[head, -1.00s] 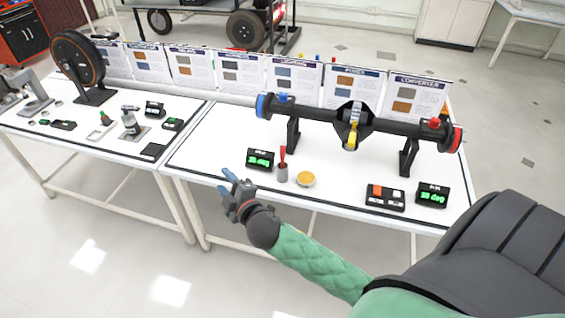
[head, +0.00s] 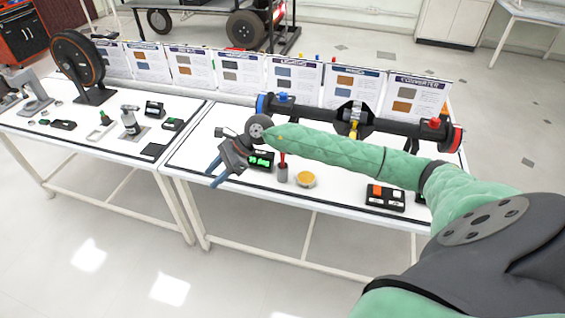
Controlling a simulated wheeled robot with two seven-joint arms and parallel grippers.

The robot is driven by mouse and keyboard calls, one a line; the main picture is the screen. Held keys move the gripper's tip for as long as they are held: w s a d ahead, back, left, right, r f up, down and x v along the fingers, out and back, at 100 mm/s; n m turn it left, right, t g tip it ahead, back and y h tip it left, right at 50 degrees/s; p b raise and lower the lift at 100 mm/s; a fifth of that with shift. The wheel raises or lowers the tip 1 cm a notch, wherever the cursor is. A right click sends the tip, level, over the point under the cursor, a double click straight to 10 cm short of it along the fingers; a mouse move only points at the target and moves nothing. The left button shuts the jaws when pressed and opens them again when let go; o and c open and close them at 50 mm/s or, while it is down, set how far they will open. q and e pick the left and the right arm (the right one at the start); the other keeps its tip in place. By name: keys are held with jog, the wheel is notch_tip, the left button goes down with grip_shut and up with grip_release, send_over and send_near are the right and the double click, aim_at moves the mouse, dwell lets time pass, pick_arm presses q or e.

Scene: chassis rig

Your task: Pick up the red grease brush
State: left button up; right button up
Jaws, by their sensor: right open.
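The red grease brush (head: 283,160) stands upright in a small grey cup (head: 282,174) on the right-hand table. Its upper end shows just below my right forearm. My right gripper (head: 213,173) is open and empty. It is to the left of the brush and apart from it in the picture, with its blue-tipped fingers pointing down and left over the table's front part. My left gripper is not in view.
A green-lit display (head: 262,160) sits between gripper and cup, partly covered. A yellow-topped tin (head: 306,179) stands right of the cup. A black axle (head: 392,125) on stands spans behind. A black box with an orange switch (head: 385,196) lies right.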

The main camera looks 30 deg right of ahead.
jog(key=w+d+f+n+h, duration=0.1)
jog(key=d+h, duration=0.1)
jog(key=d, duration=0.4)
jog(key=w+d+n+h, duration=0.1)
jog(key=w+d+h, duration=0.15)
jog(key=d, duration=0.25)
jog(key=g+h, duration=0.2)
jog(key=h, duration=0.3)
send_near(283, 160)
jog(key=shift+w+a+r, duration=0.25)
jog(key=shift+w+r, duration=0.1)
jog(key=shift+w, duration=0.3)
jog(key=shift+d+h, duration=0.25)
jog(key=shift+f+p, duration=0.5)
jog(key=shift+f, duration=0.7)
jog(key=shift+s+f+p, duration=0.15)
jog(key=shift+f+p, duration=0.1)
jog(key=shift+p, duration=0.25)
notch_tip(283, 160, down, 4)
jog(key=p, duration=0.3)
jog(key=shift+s, duration=0.15)
jog(key=shift+f, duration=0.4)
grip_shut()
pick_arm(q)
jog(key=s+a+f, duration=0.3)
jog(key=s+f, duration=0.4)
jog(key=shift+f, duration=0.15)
pick_arm(e)
jog(key=shift+r, duration=0.1)
